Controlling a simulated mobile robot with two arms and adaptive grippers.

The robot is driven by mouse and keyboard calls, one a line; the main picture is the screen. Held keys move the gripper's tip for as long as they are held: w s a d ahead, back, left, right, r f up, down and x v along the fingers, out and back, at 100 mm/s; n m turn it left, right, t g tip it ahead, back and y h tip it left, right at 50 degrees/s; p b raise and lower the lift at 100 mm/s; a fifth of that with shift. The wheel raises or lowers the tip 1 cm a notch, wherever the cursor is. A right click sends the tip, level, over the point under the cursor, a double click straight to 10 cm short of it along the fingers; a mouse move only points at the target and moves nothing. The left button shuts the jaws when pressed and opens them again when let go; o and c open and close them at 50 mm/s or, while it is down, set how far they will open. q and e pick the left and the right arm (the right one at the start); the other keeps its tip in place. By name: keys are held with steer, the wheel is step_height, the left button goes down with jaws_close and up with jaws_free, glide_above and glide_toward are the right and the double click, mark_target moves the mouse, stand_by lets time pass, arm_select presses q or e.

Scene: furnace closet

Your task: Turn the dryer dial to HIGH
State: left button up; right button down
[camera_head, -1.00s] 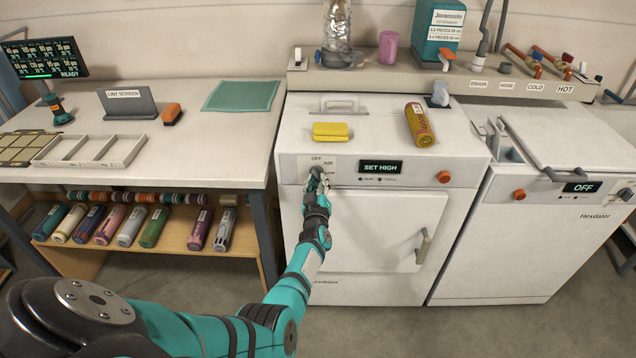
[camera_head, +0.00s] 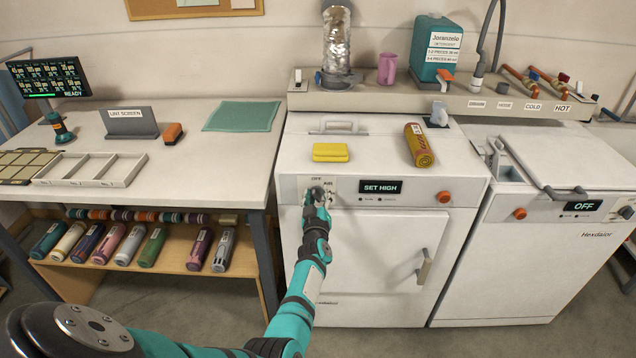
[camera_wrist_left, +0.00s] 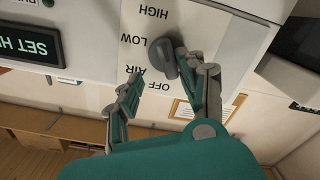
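The dryer (camera_head: 385,245) is a white front-loading machine with a display (camera_head: 380,187) reading SET HIGH. Its grey dial (camera_wrist_left: 163,58) shows in the left wrist view on a white plate, beside the upside-down labels HIGH, LOW, AIR and OFF. I cannot tell which label the dial points to. My left gripper (camera_wrist_left: 160,70) has its two fingers apart. The right-hand finger in that view is against or very close to the dial's side; the other is clear of it. In the head view my left gripper (camera_head: 317,194) covers the dial. My right gripper is out of view.
An orange button (camera_head: 443,197) is right of the display, and a door handle (camera_head: 423,266) is below. A yellow block (camera_head: 331,152) and a yellow-red canister (camera_head: 419,146) lie on the dryer top. A second machine (camera_head: 520,260) reading OFF stands at right, a worktable (camera_head: 225,165) at left.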

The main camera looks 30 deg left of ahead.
arm_select(q)
step_height(320, 180, up, 7)
steer(key=shift+w+r, duration=0.1)
steer(key=shift+r, duration=0.05)
stand_by(0.4)
